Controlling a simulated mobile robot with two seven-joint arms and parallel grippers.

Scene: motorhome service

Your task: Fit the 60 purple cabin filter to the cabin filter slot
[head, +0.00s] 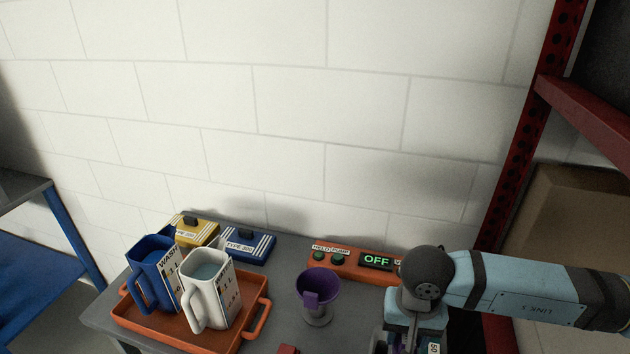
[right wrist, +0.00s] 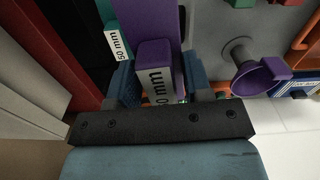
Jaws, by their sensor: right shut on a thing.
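The purple cabin filter (right wrist: 150,22) is between the two fingers of my right gripper (right wrist: 160,85) in the right wrist view. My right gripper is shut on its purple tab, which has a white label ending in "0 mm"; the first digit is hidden. In the head view my right gripper (head: 412,346) is at the bottom edge, over the right end of the grey table, and mostly cut off. A teal filter (right wrist: 105,14) labelled "50 mm" is close beside the purple one. I cannot make out the cabin filter slot. My left gripper is not in view.
A purple funnel (head: 318,285) stands on the grey table (head: 276,318) left of my right gripper. An orange switch box (head: 345,262) reading "OFF" is behind it. An orange tray (head: 133,313) holds two jugs. A red rack post (head: 530,115) rises at right.

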